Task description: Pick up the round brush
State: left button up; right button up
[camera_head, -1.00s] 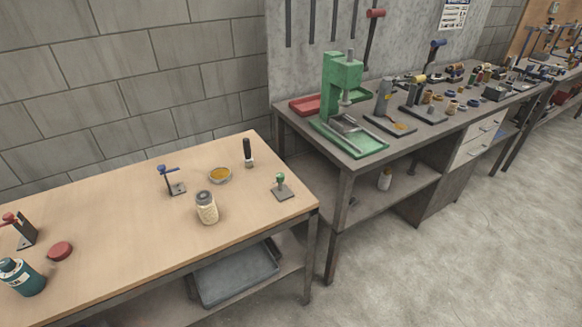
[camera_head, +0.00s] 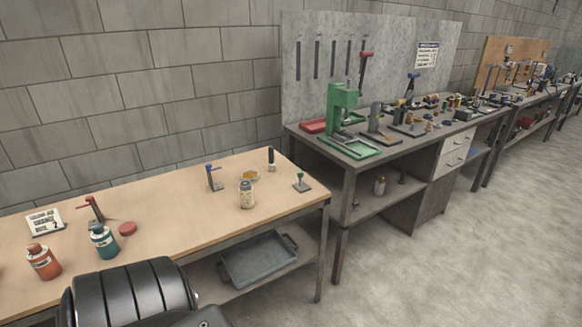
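An upright tool with a black handle and a pale lower end (camera_head: 271,159) stands near the back right of the wooden table (camera_head: 175,205). It looks like the round brush, but it is too small to be sure. A dish with yellow contents (camera_head: 250,176) and a clear jar with a pale lid (camera_head: 247,195) are to its left and in front. A small green-knobbed stamp-like tool (camera_head: 300,183) is to its right. Neither gripper is in view. A black ribbed part, apparently of my own arm, shows at the bottom left, well away from the upright tool.
A blue-topped stand (camera_head: 213,178), red cap (camera_head: 127,229), teal bottle (camera_head: 103,241), red bottle (camera_head: 43,261), red-handled tool (camera_head: 94,210) and sign (camera_head: 45,222) are on the table. A grey tray (camera_head: 258,260) sits below. A metal bench with a green press (camera_head: 343,110) stands right. Floor at right is clear.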

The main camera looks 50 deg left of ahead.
aim_at(271, 154)
jog(key=z, duration=0.1)
jog(key=i, duration=1.3)
jog(key=u, duration=0.3)
jog(key=i, duration=1.1)
jog(key=u, duration=1.55)
jog(key=i, duration=0.8)
jog(key=u, duration=0.9)
